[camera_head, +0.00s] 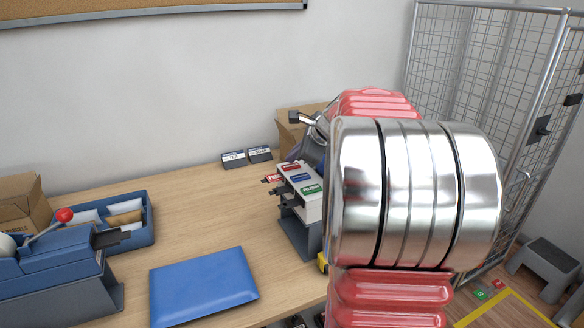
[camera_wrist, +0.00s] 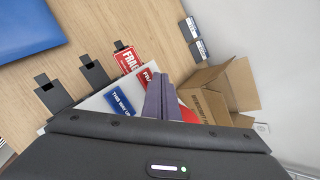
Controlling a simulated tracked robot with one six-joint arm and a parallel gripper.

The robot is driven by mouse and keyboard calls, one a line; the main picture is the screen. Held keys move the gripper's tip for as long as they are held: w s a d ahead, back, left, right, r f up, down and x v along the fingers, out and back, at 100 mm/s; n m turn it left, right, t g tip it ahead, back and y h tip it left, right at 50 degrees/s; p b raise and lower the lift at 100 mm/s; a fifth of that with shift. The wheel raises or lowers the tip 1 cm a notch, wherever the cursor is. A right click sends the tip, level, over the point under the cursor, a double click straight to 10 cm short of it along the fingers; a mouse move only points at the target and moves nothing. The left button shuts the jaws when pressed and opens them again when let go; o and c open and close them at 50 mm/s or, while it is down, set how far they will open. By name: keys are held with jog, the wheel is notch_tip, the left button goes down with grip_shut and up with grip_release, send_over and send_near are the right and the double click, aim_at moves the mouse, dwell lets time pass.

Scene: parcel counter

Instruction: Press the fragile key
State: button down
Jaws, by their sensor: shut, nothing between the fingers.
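The label dispenser (camera_head: 301,238) stands on the counter, partly hidden behind my arm in the head view. Its pale top carries a red key (camera_wrist: 147,76), a blue "THIS WAY UP" key (camera_wrist: 120,101) and a green key (camera_head: 310,188). The red key's wording is partly covered in the wrist view. A red "FRAGILE" label (camera_wrist: 127,59) sticks out at the outlet on the red key's side. My gripper (camera_wrist: 163,84) is shut and empty, its fingertips right beside the red key. I cannot tell if they touch it.
Two dark stamp-like boxes (camera_head: 246,157) lie by the wall. An open carton (camera_wrist: 220,87) stands beyond the dispenser. A blue pad (camera_head: 203,287) lies at front; a blue tray (camera_head: 143,237) and a lever machine (camera_head: 60,270) are left. The counter's middle is clear.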

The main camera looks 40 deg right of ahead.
aim_at(294, 168)
jog(key=shift+r, duration=0.2)
notch_tip(294, 168, up, 6)
jog(key=shift+f, duration=0.1)
dwell(0.9)
dwell(0.4)
jog(key=s+a+f+n+g, duration=0.15)
jog(key=a+n, duration=0.25)
jog(key=a, duration=0.4)
jog(key=s+a+n+y, duration=0.1)
jog(key=s+a+n, duration=0.25)
jog(key=a, duration=0.45)
jog(key=s+a+f+n+g, duration=0.1)
jog(key=s+a+n, duration=0.1)
jog(key=a+n, duration=0.4)
jog(key=s+a+f+n, duration=0.5)
jog(key=s+a+n, duration=0.2)
jog(key=s, duration=0.1)
jog(key=s+a+f+n+g, duration=0.1)
jog(key=s+a+f+n, duration=0.4)
jog(key=s+a+n, duration=0.2)
jog(key=shift+s+a, duration=0.4)
jog(key=shift+s, duration=0.3)
